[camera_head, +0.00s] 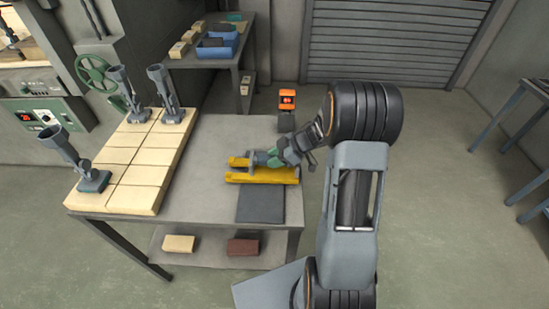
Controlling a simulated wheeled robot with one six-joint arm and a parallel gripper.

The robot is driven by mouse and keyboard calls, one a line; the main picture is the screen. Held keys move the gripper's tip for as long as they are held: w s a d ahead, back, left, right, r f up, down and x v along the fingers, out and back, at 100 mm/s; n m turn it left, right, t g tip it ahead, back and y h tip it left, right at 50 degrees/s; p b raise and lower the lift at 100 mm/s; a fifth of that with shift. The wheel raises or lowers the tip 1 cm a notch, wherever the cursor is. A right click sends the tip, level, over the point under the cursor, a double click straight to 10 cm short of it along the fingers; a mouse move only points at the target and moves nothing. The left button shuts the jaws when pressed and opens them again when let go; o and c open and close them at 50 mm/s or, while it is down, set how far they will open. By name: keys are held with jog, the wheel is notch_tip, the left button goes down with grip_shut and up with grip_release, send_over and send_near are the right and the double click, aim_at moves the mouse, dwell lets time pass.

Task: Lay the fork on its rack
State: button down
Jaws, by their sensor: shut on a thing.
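A grey-and-green tool, which I take to be the fork (262,159), is at the tip of my gripper (284,154) over the right part of the table. It lies over two parallel yellow bars, which I take to be the rack (262,178). My gripper reaches in from the right and is shut on the fork. The gripper and fork hide part of the rear bar. I cannot tell whether the fork touches the bars.
The table (216,165) has bare grey room left of the bars. A dark mat (261,204) lies in front of them. Pale tiles (132,168) at left carry several grey upright fixtures. An orange-topped device (287,100) stands behind. A shelf with blue bins (217,45) is farther back.

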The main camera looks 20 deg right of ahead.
jog(key=shift+f, duration=0.1)
jog(key=c, duration=0.8)
grip_release()
